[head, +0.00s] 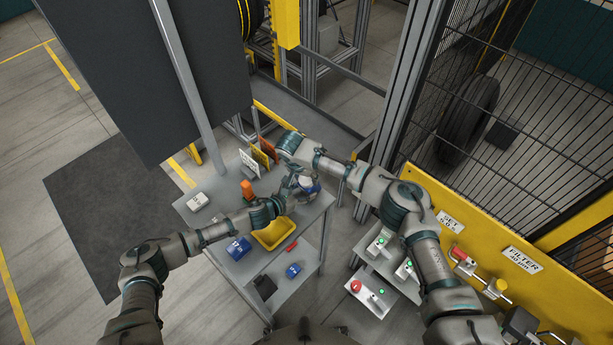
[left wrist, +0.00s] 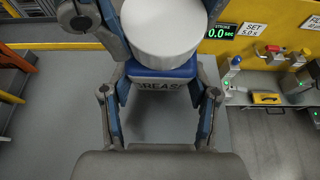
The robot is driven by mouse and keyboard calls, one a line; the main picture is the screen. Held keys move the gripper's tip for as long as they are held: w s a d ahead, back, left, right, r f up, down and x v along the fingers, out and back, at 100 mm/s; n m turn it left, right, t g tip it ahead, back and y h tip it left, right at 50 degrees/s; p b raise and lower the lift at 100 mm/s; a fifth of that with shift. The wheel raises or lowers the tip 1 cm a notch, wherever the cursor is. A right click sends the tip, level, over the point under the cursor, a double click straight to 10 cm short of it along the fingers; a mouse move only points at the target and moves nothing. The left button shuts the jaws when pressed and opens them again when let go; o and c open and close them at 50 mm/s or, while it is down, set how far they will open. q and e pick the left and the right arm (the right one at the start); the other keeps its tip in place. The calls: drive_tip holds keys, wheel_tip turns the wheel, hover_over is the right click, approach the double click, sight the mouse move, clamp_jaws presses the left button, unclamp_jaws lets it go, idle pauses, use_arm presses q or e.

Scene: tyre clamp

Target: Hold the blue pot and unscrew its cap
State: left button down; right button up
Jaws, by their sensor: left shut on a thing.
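The blue pot (left wrist: 165,72), marked GREASE, has a broad white cap (left wrist: 163,28) in the left wrist view. My left gripper (left wrist: 160,45) is shut on the pot, with fingers on both sides of it. In the head view the pot (head: 311,188) shows small above the far right of the bench, partly hidden by the grippers. My right gripper (head: 293,178) reaches down from above close to the pot. Its fingers are too small and overlapped there to show whether they are open or touching the cap.
The grey bench holds a yellow tray (head: 272,233), a blue box (head: 238,248), a small blue item (head: 293,270), a red item (head: 292,246), an orange-topped item (head: 248,189) and a white box (head: 197,201). A yellow panel (head: 470,235) and mesh fence stand at right.

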use_arm(q)
drive_tip(key=shift+a+f, duration=0.1)
drive_tip(key=shift+a, duration=0.1)
use_arm(e)
drive_tip(key=shift+d, duration=0.15)
drive_tip(key=c, duration=0.4)
use_arm(q)
drive_tip(key=shift+w, duration=0.1)
use_arm(e)
drive_tip(key=n, duration=0.6)
drive_tip(key=shift+w+f, duration=0.1)
drive_tip(key=n, duration=0.4)
drive_tip(key=shift+n, duration=0.4)
drive_tip(key=shift+o, duration=0.2)
drive_tip(key=n, duration=0.5)
drive_tip(key=shift+w, duration=0.15)
drive_tip(key=o, duration=1.3)
drive_tip(key=shift+c, duration=0.2)
drive_tip(key=shift+a, duration=0.2)
drive_tip(key=shift+a, duration=0.1)
